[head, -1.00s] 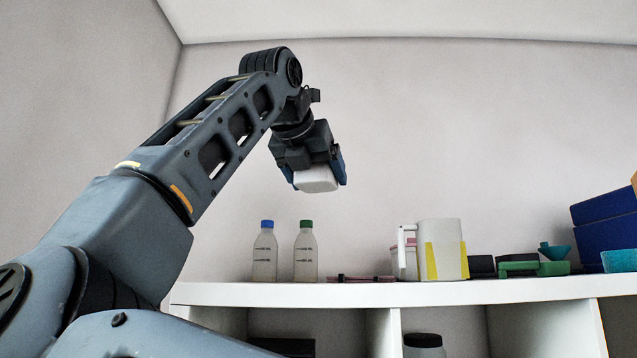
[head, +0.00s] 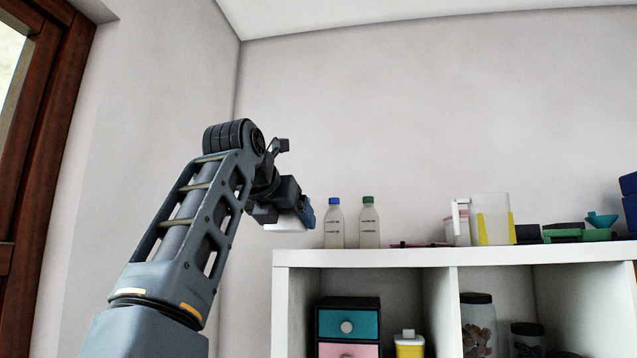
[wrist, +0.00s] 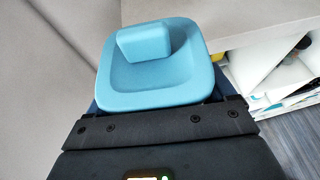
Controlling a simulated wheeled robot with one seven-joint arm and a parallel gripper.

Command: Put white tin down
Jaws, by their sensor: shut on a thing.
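My gripper (head: 292,214) is shut on the white tin (head: 286,226), left of the shelf top in the head view. The tin looks white there, with its upper part hidden by my gripper. In the wrist view my gripper (wrist: 150,108) has the held tin (wrist: 120,82) just beyond it. There it looks light blue, a rounded square dish shape with a raised block inside. The tin appears clear of the shelf, level with the lower part of the bottles.
A white shelf unit (head: 375,257) stands right of my gripper. On top are a blue-capped bottle (head: 334,226), a green-capped bottle (head: 369,226), a white and yellow jug (head: 492,218) and green items (head: 580,235). A small drawer box (head: 347,325) sits below. A wooden frame (head: 45,170) is at left.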

